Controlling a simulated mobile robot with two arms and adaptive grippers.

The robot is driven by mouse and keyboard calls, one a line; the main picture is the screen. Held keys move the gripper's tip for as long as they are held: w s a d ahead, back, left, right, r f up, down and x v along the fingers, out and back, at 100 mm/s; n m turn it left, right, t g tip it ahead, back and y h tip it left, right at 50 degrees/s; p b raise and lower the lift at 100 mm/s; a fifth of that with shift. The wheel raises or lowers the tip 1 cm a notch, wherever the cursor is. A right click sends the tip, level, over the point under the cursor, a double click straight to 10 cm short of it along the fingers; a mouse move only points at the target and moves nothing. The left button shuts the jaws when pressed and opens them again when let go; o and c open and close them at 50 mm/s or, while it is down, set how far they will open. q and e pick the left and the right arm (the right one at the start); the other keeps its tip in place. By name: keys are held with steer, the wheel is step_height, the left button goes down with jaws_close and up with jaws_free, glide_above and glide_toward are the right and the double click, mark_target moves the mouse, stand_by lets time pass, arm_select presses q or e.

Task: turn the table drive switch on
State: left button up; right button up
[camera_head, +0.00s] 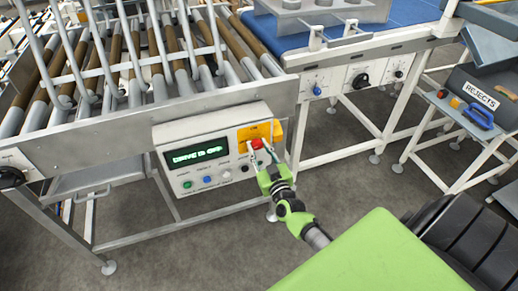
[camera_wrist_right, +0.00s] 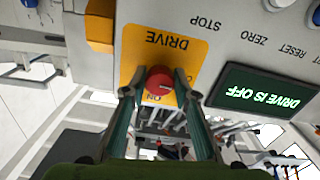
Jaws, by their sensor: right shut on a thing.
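The table drive switch (camera_wrist_right: 159,81) is a round red knob on a yellow plate marked DRIVE and ON in the right wrist view. It also shows in the head view (camera_head: 256,143), on the control box (camera_head: 168,136). The display (camera_head: 196,154) reads DRIVE IS OFF in green. My right gripper (camera_head: 260,150) reaches the knob from below, its two fingers on either side, shut on it. In the right wrist view the fingers (camera_wrist_right: 159,86) flank the knob closely. My left gripper is not in view.
The box hangs on the front of a roller table (camera_head: 110,120) with white guide bars. Blue and green buttons sit below the display. To the right are a panel with a blue knob and a black knob (camera_head: 360,81), and a REJECTS bin (camera_head: 478,98). Grey floor is free below.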

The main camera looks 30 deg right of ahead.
steer(key=m, duration=0.4)
steer(key=m+b, duration=0.1)
steer(key=m, duration=0.3)
steer(key=shift+a+m, duration=0.15)
steer(key=shift+m, duration=0.15)
steer(key=m+b, duration=0.1)
steer(key=m, duration=0.3)
steer(key=shift+m, duration=0.3)
steer(key=shift+r+m+b, duration=0.1)
steer(key=shift+m+b, duration=0.45)
steer(key=shift+m, duration=1.35)
steer(key=o, duration=1.1)
